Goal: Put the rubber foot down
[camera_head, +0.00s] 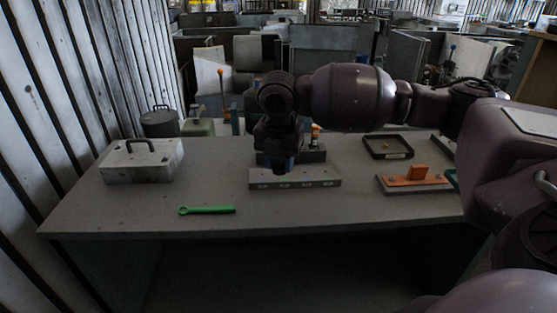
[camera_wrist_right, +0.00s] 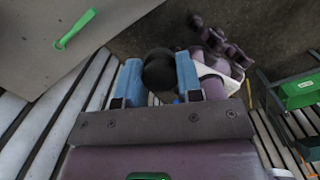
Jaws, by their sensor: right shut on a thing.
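The rubber foot (camera_wrist_right: 159,72) is a black, rounded piece. In the right wrist view it sits between the two blue fingers of my right gripper (camera_wrist_right: 158,82), which is shut on it. In the head view my right gripper (camera_head: 284,162) points down just above or behind a grey bar (camera_head: 318,181) with several marks along its front. The foot is too dark to make out there, and I cannot tell whether it touches anything. My left gripper is in neither view.
The grey table (camera_head: 150,215) holds a green wrench (camera_head: 207,210) at the front and a light block with a handle (camera_head: 142,161) at the left. At the right are a black tray (camera_head: 388,155) and an orange piece on a plate (camera_head: 414,179). The front left is mostly clear.

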